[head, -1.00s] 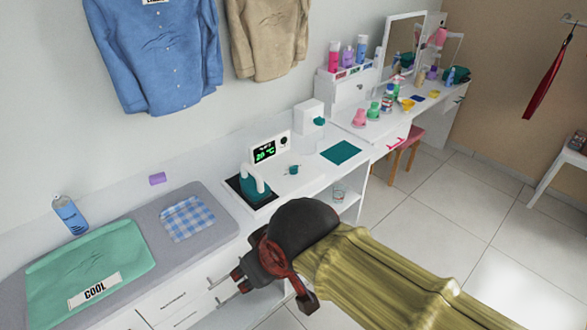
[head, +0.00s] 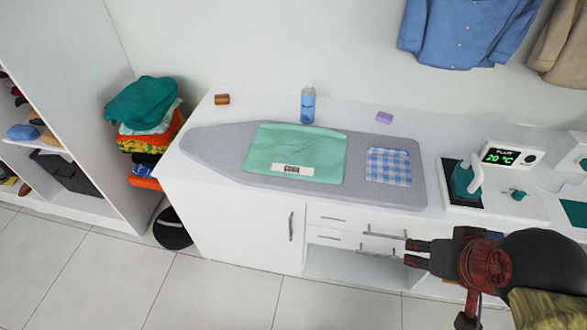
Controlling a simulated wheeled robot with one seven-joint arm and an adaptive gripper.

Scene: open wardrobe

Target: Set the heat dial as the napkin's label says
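A green folded cloth (head: 295,150) lies on the grey ironing pad, with a white label (head: 292,170) at its front edge; the label's print is small now and read COOL a second ago. A blue-and-white checked cloth (head: 389,166) lies to its right, with no label visible on it. The iron's panel (head: 508,157) shows 20 °C in green, with a small dark knob (head: 529,158) at its right. A teal knob (head: 519,194) sits on the base below. My gripper (head: 374,243) is open and empty, in front of the drawers, left of and below the dials.
A teal iron (head: 466,177) stands on a dark plate left of the knobs. Piled clothes (head: 150,125) and open shelves are at left; the floor in front is clear.

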